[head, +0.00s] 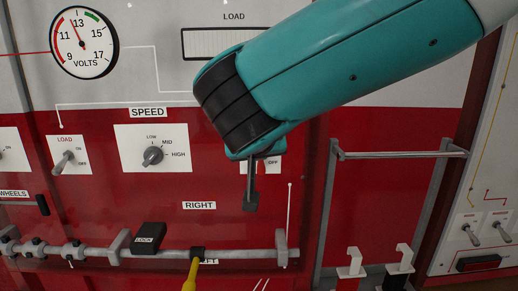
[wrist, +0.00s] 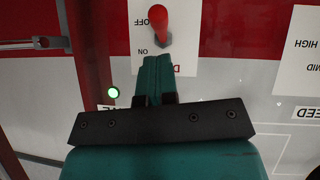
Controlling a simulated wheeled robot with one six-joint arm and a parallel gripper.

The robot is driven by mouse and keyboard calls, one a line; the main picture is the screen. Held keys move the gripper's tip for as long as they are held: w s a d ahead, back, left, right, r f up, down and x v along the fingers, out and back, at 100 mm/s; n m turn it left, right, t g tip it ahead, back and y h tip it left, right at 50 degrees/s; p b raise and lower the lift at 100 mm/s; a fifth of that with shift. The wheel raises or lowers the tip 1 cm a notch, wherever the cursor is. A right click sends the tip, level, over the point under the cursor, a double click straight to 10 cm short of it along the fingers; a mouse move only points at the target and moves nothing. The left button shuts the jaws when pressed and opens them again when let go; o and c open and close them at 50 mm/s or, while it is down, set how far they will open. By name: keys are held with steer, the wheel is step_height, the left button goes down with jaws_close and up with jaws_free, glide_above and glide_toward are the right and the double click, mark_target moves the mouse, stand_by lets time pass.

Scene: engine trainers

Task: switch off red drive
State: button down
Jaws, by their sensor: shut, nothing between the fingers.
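The red drive switch is a red toggle lever (wrist: 158,22) on a white plate (wrist: 184,58), upside down in the wrist view. Its rounded end points to the top of that view, beside the OFF label; ON is printed nearer the gripper. In the head view the arm hides the lever, and only part of the plate (head: 273,165) with OFF shows. My gripper (wrist: 157,62) is shut and empty, its tips overlapping the plate just below the lever in the wrist view.
A lit green lamp (wrist: 114,92) is beside the plate in the wrist view. In the head view, a SPEED knob (head: 153,156) and a LOAD switch (head: 66,160) are to the left. A grey rail (head: 170,252) with a yellow handle (head: 191,275) runs below. A metal bar frame (head: 400,154) stands right.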

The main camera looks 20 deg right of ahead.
steer(key=shift+r, duration=0.25)
steer(key=f+v, duration=0.1)
steer(key=v, duration=1.2)
steer(key=shift+s+a, duration=0.2)
steer(key=shift+s, duration=0.15)
steer(key=shift+f, duration=0.1)
